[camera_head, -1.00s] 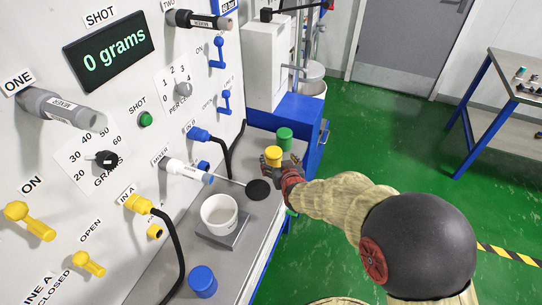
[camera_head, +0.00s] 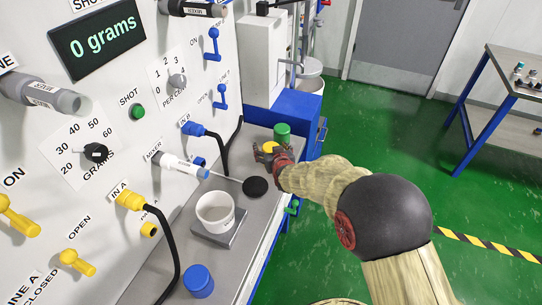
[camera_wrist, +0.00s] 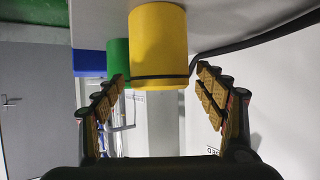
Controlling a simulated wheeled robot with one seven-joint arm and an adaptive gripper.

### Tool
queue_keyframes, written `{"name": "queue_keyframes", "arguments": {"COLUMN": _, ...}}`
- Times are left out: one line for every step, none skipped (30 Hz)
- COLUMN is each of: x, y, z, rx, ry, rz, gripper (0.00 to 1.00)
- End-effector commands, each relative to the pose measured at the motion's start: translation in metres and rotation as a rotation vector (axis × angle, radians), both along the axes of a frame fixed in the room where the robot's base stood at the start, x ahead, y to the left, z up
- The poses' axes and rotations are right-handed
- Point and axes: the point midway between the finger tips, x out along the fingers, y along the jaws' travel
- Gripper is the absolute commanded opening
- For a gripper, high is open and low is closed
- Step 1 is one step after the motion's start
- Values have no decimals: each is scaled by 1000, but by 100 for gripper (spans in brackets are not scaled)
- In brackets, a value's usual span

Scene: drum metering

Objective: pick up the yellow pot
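The yellow pot (camera_head: 270,147) stands on the grey bench beside the machine panel, just in front of the green pot (camera_head: 282,132). My gripper (camera_head: 268,156) is at the yellow pot and partly hides its lower part. In the wrist view, the yellow pot (camera_wrist: 158,45) lies between and beyond the fingertips of my gripper (camera_wrist: 160,80). The fingers are spread apart, with gaps visible beside the pot. The green pot (camera_wrist: 119,62) shows behind it to the left.
A white tub (camera_head: 215,212) sits on a scale, and a blue pot (camera_head: 199,281) stands at the bench's near end. A black round disc (camera_head: 255,187) lies near my gripper. A black hose (camera_head: 165,240) hangs along the panel.

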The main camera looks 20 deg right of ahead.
Motion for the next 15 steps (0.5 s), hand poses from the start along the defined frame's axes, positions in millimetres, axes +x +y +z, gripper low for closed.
{"name": "queue_keyframes", "arguments": {"x": 0, "y": 0, "z": 0, "rx": 0, "ry": 0, "rz": 0, "gripper": 68}}
{"name": "queue_keyframes", "arguments": {"x": 0, "y": 0, "z": 0, "rx": 0, "ry": 0, "rz": 0, "gripper": 67}}
{"name": "queue_keyframes", "arguments": {"x": 0, "y": 0, "z": 0, "rx": 0, "ry": 0, "rz": 0, "gripper": 64}}
{"name": "queue_keyframes", "arguments": {"x": 0, "y": 0, "z": 0, "rx": 0, "ry": 0, "rz": 0, "gripper": 63}}
{"name": "queue_keyframes", "arguments": {"x": 0, "y": 0, "z": 0, "rx": 0, "ry": 0, "rz": 0, "gripper": 61}}
{"name": "queue_keyframes", "arguments": {"x": 0, "y": 0, "z": 0, "rx": 0, "ry": 0, "rz": 0, "gripper": 59}}
{"name": "queue_keyframes", "arguments": {"x": 0, "y": 0, "z": 0, "rx": 0, "ry": 0, "rz": 0, "gripper": 57}}
{"name": "queue_keyframes", "arguments": {"x": 0, "y": 0, "z": 0, "rx": 0, "ry": 0, "rz": 0, "gripper": 55}}
{"name": "queue_keyframes", "arguments": {"x": 0, "y": 0, "z": 0, "rx": 0, "ry": 0, "rz": 0, "gripper": 53}}
{"name": "queue_keyframes", "arguments": {"x": 0, "y": 0, "z": 0, "rx": 0, "ry": 0, "rz": 0, "gripper": 51}}
{"name": "queue_keyframes", "arguments": {"x": 0, "y": 0, "z": 0, "rx": 0, "ry": 0, "rz": 0, "gripper": 50}}
{"name": "queue_keyframes", "arguments": {"x": 0, "y": 0, "z": 0, "rx": 0, "ry": 0, "rz": 0, "gripper": 47}}
{"name": "queue_keyframes", "arguments": {"x": 0, "y": 0, "z": 0, "rx": 0, "ry": 0, "rz": 0, "gripper": 46}}
{"name": "queue_keyframes", "arguments": {"x": 0, "y": 0, "z": 0, "rx": 0, "ry": 0, "rz": 0, "gripper": 44}}
{"name": "queue_keyframes", "arguments": {"x": 0, "y": 0, "z": 0, "rx": 0, "ry": 0, "rz": 0, "gripper": 42}}
